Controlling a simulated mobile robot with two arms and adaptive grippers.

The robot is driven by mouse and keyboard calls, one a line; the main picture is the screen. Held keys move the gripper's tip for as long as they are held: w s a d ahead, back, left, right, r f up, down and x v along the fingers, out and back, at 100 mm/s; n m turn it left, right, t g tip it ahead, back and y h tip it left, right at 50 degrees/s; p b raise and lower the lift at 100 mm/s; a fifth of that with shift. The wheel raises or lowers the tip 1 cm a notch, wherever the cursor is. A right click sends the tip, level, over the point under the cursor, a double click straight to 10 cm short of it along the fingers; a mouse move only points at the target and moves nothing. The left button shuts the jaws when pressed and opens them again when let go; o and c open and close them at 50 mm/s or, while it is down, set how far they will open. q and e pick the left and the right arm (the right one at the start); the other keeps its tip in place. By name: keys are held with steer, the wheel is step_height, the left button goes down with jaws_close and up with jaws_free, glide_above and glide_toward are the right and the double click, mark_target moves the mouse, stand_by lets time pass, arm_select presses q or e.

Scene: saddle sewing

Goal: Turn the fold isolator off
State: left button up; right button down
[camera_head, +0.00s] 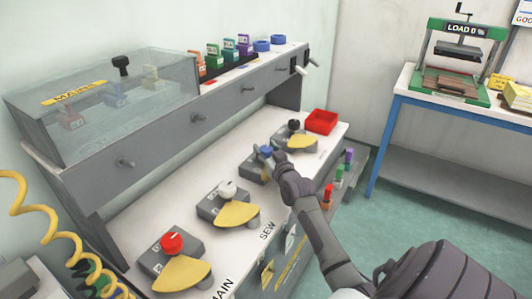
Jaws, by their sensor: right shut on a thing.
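A row of isolators with coloured knobs stands on the white bench top. The blue-knobbed isolator (251,165) is third from the front, and my right gripper (272,155) is shut on its blue knob (265,149). My gripper and forearm cover much of this isolator and its label, so I cannot read which isolator it is or its setting. The red-knobbed isolator (172,243) is by the MAIN label, and the white-knobbed isolator (227,189) is by the SEW label. A black-knobbed isolator (294,126) is at the far end. My left gripper is out of view.
A red tray (321,121) sits at the bench's far end. A clear cover (110,95) stands on the grey shelf at the left, with coloured tags (229,49) beyond it. A green press (457,60) stands on a table at the right. A yellow coiled hose (62,235) hangs at the left.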

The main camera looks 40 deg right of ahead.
steer(key=shift+r+n+y+b, duration=0.1)
steer(key=shift+n+y+b, duration=0.45)
steer(key=shift+y, duration=0.15)
steer(key=c, duration=0.5)
jaws_free()
steer(key=v, duration=1.2)
steer(key=shift+d+f, duration=0.1)
steer(key=shift+f, duration=0.2)
steer(key=shift+c, duration=0.2)
